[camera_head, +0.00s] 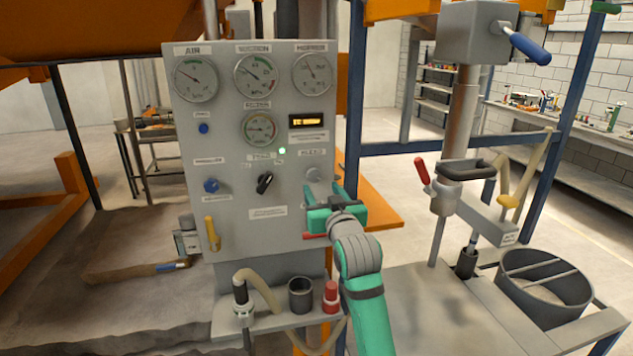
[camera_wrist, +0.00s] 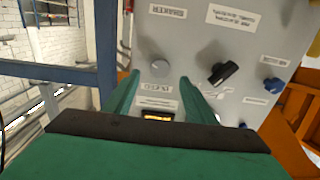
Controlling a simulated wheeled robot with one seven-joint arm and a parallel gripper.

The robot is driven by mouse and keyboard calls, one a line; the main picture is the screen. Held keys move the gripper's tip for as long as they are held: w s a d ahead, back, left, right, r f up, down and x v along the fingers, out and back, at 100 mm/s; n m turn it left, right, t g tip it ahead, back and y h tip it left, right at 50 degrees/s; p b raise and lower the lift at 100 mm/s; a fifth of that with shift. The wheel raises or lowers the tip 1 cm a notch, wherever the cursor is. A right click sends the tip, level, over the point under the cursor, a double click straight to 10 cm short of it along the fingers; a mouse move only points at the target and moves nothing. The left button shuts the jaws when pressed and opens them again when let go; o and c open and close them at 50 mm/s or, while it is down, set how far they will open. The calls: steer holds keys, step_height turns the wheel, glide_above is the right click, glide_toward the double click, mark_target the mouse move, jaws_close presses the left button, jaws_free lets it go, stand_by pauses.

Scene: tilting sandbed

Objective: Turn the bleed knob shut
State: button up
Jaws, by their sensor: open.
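The bleed knob (camera_head: 313,174) is a small round grey knob on the right side of the grey gauge panel, under a white label. My teal gripper (camera_head: 322,192) is in front of the panel, just below and right of the knob. In the wrist view the knob (camera_wrist: 160,68) appears between the two fingertips of my open gripper (camera_wrist: 160,78). The fingers stand on either side of it in the picture, and I cannot tell whether they touch it. The knob's turned position is not readable.
A black selector knob (camera_head: 264,183) and a blue knob (camera_head: 211,185) sit to the left on the same panel. A shelf below holds a black cup (camera_head: 301,295) and a red-capped piece (camera_head: 331,297). A blue frame post (camera_head: 355,90) stands right of the panel.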

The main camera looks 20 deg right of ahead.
mark_target(315, 178)
steer(key=w, duration=0.4)
steer(key=w+d, duration=0.1)
steer(key=w, duration=0.1)
steer(key=shift+w, duration=0.35)
steer(key=shift+c, duration=0.6)
steer(key=c, duration=0.9)
